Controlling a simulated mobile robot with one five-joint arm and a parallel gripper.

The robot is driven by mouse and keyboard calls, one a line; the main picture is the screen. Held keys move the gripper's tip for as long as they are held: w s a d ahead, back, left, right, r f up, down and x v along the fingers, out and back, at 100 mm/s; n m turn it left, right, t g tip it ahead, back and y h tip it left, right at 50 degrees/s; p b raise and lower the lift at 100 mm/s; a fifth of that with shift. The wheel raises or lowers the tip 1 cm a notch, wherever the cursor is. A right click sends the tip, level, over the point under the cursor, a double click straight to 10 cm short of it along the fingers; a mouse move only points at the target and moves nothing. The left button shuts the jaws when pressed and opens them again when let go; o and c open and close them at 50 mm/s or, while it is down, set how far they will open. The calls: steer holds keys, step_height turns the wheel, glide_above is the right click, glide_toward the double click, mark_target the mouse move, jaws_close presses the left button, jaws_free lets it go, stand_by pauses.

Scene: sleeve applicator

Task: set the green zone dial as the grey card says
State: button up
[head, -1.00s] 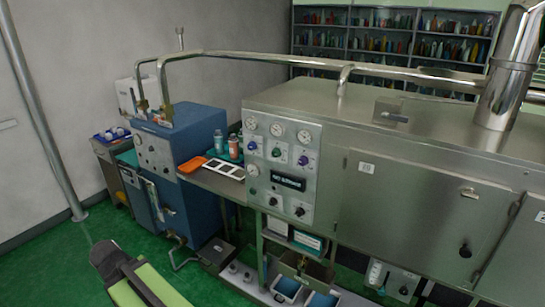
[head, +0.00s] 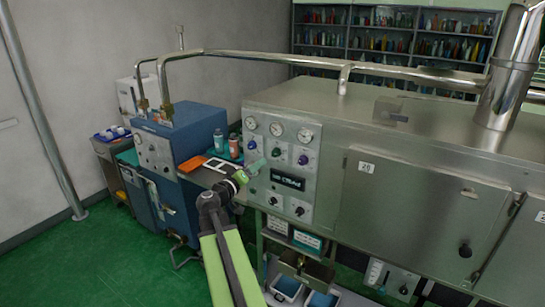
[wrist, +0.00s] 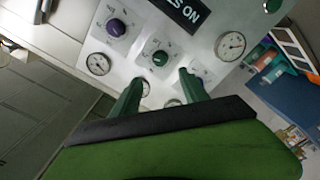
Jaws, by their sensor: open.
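The green zone dial (head: 276,152) is on the steel control panel, between two purple dials. In the wrist view the green dial (wrist: 160,58) shows just beyond my fingertips, roughly midway between them. My gripper (wrist: 160,77) is open and empty, its two green fingers apart and facing the panel. In the head view my gripper (head: 257,165) is in front of the panel's left side. I cannot tell whether it touches the panel. The dial's exact setting is too small to read. I cannot make out a grey card for certain.
One purple dial (wrist: 117,27) is clear in the wrist view; the other is partly behind a finger. Gauges (head: 277,129) line the panel top, with black knobs (head: 299,211) below. Bottles (head: 234,147) and an orange tray (head: 191,162) stand to the left.

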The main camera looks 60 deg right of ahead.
mark_target(274, 154)
steer(key=d, duration=1.1)
steer(key=shift+d, duration=0.35)
jaws_close()
